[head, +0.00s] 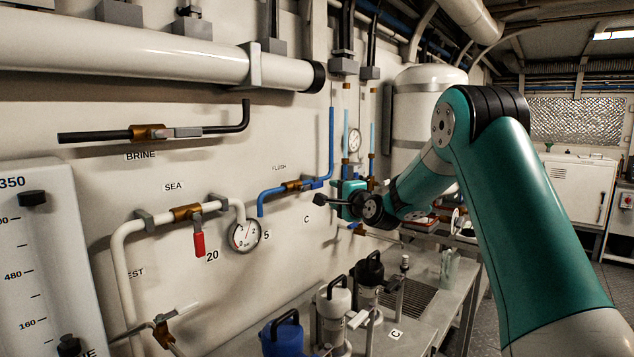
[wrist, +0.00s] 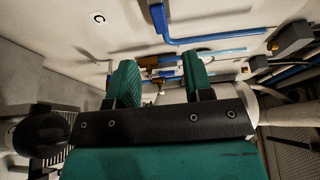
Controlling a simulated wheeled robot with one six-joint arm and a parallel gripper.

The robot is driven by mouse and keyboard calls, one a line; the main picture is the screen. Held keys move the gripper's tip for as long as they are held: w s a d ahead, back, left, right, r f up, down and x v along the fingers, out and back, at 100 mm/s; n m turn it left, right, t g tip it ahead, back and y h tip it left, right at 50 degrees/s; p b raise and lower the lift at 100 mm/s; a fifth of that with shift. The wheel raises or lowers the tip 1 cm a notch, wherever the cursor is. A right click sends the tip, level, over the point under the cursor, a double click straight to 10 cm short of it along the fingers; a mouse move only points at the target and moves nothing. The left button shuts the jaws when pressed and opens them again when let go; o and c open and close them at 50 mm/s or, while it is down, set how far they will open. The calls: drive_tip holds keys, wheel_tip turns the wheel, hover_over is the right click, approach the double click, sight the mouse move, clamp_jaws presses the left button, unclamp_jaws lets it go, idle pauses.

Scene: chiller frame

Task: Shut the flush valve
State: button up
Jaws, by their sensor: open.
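The flush valve (head: 294,186) is a brass body on a blue pipe (head: 262,200) below the FLUSH label on the white wall in the head view. A short handle seems to lie along the pipe to its right; its exact pose is too small to tell. My gripper (head: 349,192) is to the right of the valve in the head view, apart from it in the picture. In the wrist view my gripper (wrist: 161,74) is open, with nothing held between its teal fingers. Brass fittings (wrist: 148,62) and blue pipes (wrist: 215,38) show beyond them; which fitting is the flush valve is unclear.
The sea valve (head: 187,212) has a red handle (head: 198,244) hanging down, beside a round gauge (head: 244,236). The brine valve (head: 148,132) is above. Canisters, including a white one (head: 333,300) and a blue one (head: 283,338), stand on the bench below.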

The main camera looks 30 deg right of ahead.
sight(318, 185)
drive_tip(key=w+p, duration=0.3)
drive_tip(key=w, duration=0.8)
drive_tip(key=shift+w+d+p, duration=0.2)
drive_tip(key=shift+p, duration=0.2)
clamp_jaws()
